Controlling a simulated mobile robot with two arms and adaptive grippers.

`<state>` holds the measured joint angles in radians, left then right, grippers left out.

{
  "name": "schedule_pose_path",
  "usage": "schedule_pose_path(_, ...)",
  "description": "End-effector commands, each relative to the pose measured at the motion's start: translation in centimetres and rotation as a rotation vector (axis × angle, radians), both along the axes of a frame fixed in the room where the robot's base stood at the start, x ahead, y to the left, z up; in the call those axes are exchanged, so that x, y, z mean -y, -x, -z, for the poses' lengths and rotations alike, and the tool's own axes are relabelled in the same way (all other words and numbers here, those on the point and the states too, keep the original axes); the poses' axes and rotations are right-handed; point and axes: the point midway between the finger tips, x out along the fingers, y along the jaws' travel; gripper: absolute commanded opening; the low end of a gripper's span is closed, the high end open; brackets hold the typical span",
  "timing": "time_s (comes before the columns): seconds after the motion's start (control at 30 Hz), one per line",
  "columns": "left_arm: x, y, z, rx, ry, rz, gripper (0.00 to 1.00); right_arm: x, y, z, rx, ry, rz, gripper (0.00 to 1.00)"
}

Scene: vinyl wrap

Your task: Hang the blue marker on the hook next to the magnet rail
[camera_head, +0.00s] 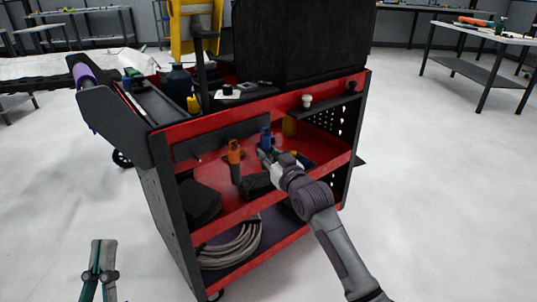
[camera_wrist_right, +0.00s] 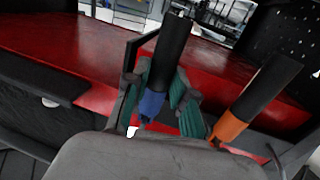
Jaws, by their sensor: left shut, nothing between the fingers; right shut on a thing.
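The blue marker (camera_wrist_right: 152,104), with a dark upper part, stands roughly upright between the green-padded fingers of my right gripper (camera_wrist_right: 160,98). In the head view the blue marker (camera_head: 265,137) shows above the middle shelf of the red cart, at the tip of my right gripper (camera_head: 270,155). An orange marker (camera_head: 234,158) stands to its left; in the right wrist view it (camera_wrist_right: 228,127) is tilted, right of my gripper. A long dark strip (camera_head: 220,138), possibly the magnet rail, runs behind the markers. I cannot make out the hook clearly. My left gripper (camera_head: 100,273) is shut and empty at lower left.
The red and black cart (camera_head: 272,201) has a tray and a dark panel (camera_head: 300,45) on top. Black items (camera_head: 200,203) lie on the middle shelf, and a coiled hose (camera_head: 235,248) lies below. Open floor surrounds the cart. A table (camera_head: 485,38) stands at back right.

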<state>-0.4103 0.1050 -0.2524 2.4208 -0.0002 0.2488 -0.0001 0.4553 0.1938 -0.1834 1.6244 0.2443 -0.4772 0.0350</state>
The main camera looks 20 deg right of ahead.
Motion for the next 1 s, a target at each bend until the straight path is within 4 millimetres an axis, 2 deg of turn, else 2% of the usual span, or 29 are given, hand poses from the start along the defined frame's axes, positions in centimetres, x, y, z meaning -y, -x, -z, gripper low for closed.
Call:
schedule_pose_path(0.37,0.0,0.0,0.0,0.000,0.000,0.000,0.00,0.0,0.0,0.0,0.000,0.000,0.000,0.00)
schedule_pose_path(0.4,0.0,0.0,0.0,0.000,0.000,0.000,0.00,0.0,0.0,0.0,0.000,0.000,0.000,0.30)
schedule_pose_path(0.53,0.0,0.0,0.0,0.001,0.000,0.000,0.00,0.0,0.0,0.0,0.001,0.000,0.000,0.52)
schedule_pose_path(0.57,0.0,0.0,0.0,0.001,0.000,0.000,0.00,0.0,0.0,0.0,0.000,0.000,0.000,0.54)
schedule_pose_path(0.87,0.0,0.1,-0.1,0.005,0.002,0.003,0.00,0.0,0.1,0.0,0.000,0.000,0.000,0.54)
schedule_pose_path(1.0,0.0,0.1,-0.1,0.004,0.002,0.002,0.00,0.3,1.2,0.1,0.000,0.000,0.000,0.54)
